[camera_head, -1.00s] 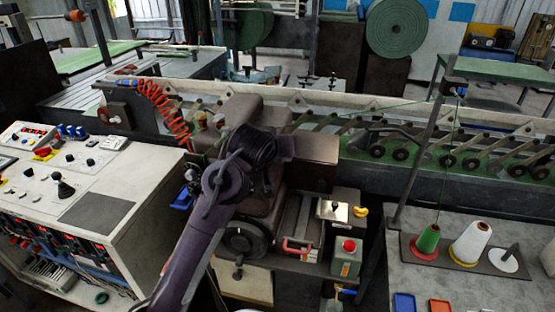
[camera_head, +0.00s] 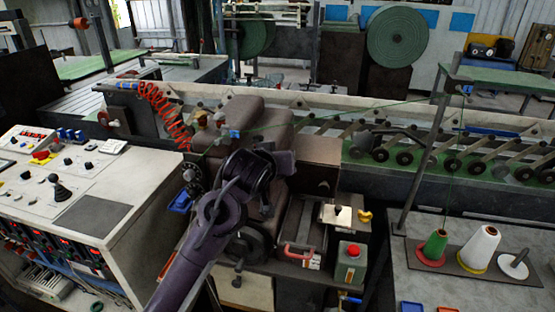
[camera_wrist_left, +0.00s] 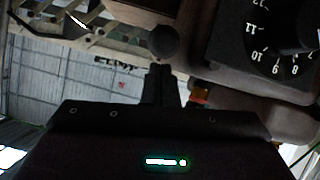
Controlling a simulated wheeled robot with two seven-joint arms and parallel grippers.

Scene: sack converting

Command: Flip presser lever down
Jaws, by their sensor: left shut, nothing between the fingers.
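The brown sewing machine head (camera_head: 250,115) stands in the middle of the head view, in front of the conveyor. My left arm crosses in front of its lower part, and its fingertips cannot be made out there. In the left wrist view my left gripper (camera_wrist_left: 160,75) is shut and empty. A dark round knob (camera_wrist_left: 164,42) sits just beyond the fingertips; contact cannot be told. Whether it belongs to the presser lever is unclear, and I cannot identify the lever elsewhere. A numbered dial (camera_wrist_left: 275,45) is at the right of the wrist view. My right gripper is out of view.
A control console (camera_head: 75,195) stands at the left. A coiled orange hose (camera_head: 165,115) hangs beside the machine head. A green can with a red cap (camera_head: 350,262) stands at its lower right. A thread stand table (camera_head: 420,285) with cones is at the right.

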